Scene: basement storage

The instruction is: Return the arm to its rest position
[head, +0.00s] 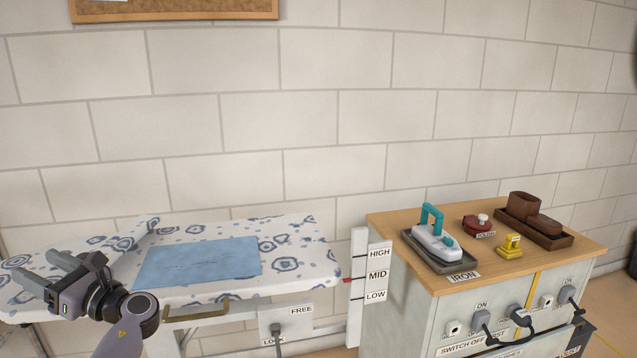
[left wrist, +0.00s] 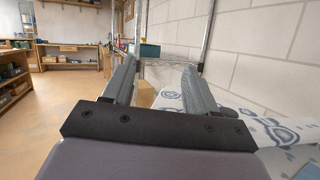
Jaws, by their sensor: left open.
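My left gripper (head: 60,277) is at the lower left of the head view, in front of the left part of the ironing board (head: 300,255). Its two fingers are spread apart, with nothing between them. The left wrist view shows the same open fingers (left wrist: 160,78), pointing along the wall toward a shelf. A folded blue cloth (head: 200,261) lies flat on the board, to the right of the gripper and apart from it. My right gripper is in neither view.
A cabinet (head: 400,285) stands on the right, with an iron (head: 437,240) on a grey tray on its top. A red round tin, a yellow item and a brown tray (head: 545,236) sit there too. In the left wrist view, workbenches (left wrist: 75,62) stand beyond open floor (left wrist: 60,120).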

